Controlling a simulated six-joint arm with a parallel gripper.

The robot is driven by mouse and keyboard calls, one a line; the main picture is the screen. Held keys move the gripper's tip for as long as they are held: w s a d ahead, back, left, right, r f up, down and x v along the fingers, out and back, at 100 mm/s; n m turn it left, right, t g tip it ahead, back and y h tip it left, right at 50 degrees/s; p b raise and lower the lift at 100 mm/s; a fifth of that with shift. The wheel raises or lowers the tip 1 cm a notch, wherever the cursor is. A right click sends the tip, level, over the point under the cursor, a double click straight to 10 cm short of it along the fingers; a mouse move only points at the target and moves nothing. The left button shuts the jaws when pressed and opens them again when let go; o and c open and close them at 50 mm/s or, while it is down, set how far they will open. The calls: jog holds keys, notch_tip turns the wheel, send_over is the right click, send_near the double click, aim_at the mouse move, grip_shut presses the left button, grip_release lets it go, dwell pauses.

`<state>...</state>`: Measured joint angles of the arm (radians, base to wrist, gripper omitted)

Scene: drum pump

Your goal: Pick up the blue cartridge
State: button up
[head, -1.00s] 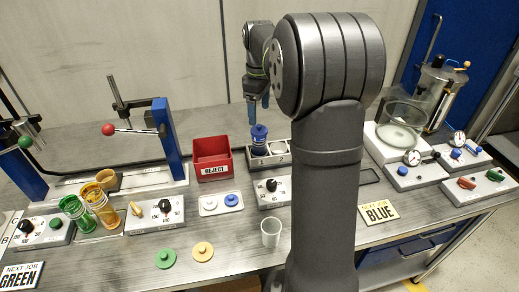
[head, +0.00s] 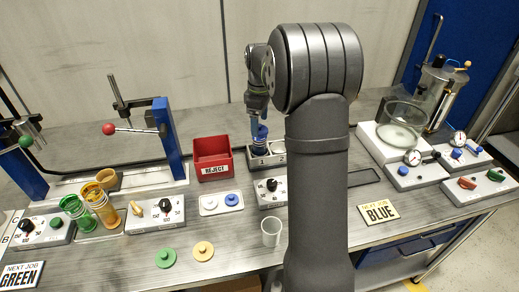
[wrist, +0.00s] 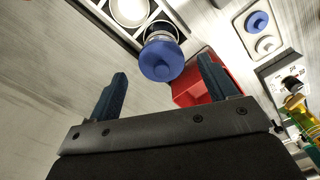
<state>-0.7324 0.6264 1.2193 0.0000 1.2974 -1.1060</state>
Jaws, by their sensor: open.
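The blue cartridge (head: 259,140) stands upright in slot 1 of a grey two-slot holder (head: 263,161). In the wrist view its round blue top (wrist: 161,60) lies just beyond and between my open fingers, with gaps to either side. My gripper (head: 257,118) is above the cartridge, pointing down. In the wrist view my gripper (wrist: 165,78) is open and empty. My arm hides part of the holder's right side in the head view. Slot 2 holds a pale round thing (wrist: 130,10) in the wrist view.
A red reject bin (head: 212,158) stands close to the left of the holder. In front are a small tray (head: 221,204) with a white and a blue disc, and a dial box (head: 268,194). A clear cup (head: 271,232) stands nearer the front.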

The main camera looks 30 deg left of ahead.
aim_at(260, 145)
jog(key=shift+s+f, duration=0.1)
jog(key=shift+f, duration=2.65)
jog(key=shift+c, duration=0.5)
jog(key=c, duration=1.4)
